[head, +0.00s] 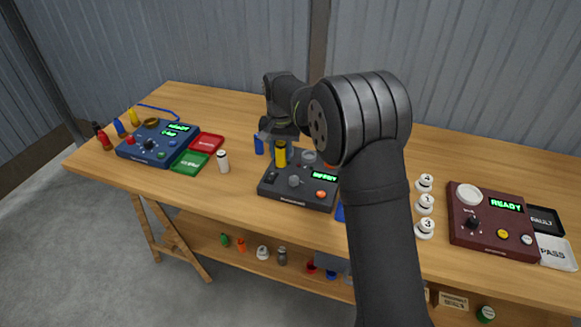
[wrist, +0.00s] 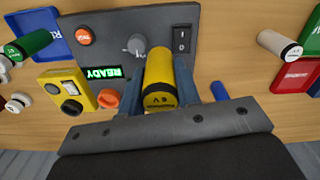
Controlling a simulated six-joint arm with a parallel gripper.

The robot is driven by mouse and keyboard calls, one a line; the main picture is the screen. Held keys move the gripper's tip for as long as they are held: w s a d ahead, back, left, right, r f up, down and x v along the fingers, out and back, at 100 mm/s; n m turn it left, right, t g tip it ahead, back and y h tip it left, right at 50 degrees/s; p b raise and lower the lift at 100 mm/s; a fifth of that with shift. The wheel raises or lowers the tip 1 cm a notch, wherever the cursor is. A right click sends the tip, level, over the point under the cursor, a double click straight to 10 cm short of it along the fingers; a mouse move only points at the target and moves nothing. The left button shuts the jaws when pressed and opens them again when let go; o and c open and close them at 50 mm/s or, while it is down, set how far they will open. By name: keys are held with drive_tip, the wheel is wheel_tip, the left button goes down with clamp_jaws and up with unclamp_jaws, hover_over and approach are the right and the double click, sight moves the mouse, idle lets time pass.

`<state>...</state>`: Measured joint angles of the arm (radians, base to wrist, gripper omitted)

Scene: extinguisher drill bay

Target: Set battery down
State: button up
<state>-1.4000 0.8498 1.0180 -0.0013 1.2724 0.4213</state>
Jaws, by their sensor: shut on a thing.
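A yellow battery (wrist: 161,82) is clamped between the two fingers of my gripper (wrist: 158,97). In the head view the battery (head: 280,154) is upright beneath my gripper (head: 279,137), at the back left of the dark grey tester (head: 290,192). The tester also shows in the wrist view (wrist: 108,28), with a green READY display, a red button, a grey knob and a black switch. The battery overlaps the tester's edge in the wrist view. I cannot tell whether its lower end touches anything.
A blue battery (head: 259,144) stands just left of the held one. A white battery (head: 223,162) stands farther left, near red (head: 207,141) and green (head: 189,164) trays. A blue console (head: 158,143) is at left, a maroon one (head: 492,217) at right. My arm hides the table right of the tester.

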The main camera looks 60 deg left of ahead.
drive_tip(key=s+a+f, duration=0.2)
drive_tip(key=s, duration=0.1)
drive_tip(key=s+a+f, duration=0.2)
drive_tip(key=s, duration=0.1)
drive_tip(key=s+a+f, duration=0.2)
drive_tip(key=s+f, duration=0.1)
drive_tip(key=shift+s+a, duration=0.25)
drive_tip(key=shift+s, duration=0.05)
drive_tip(key=shift+f, duration=1.95)
drive_tip(key=shift+f, duration=0.15)
drive_tip(key=o, duration=1.1)
drive_tip(key=shift+c, duration=0.2)
wheel_tip(320, 180, up, 12)
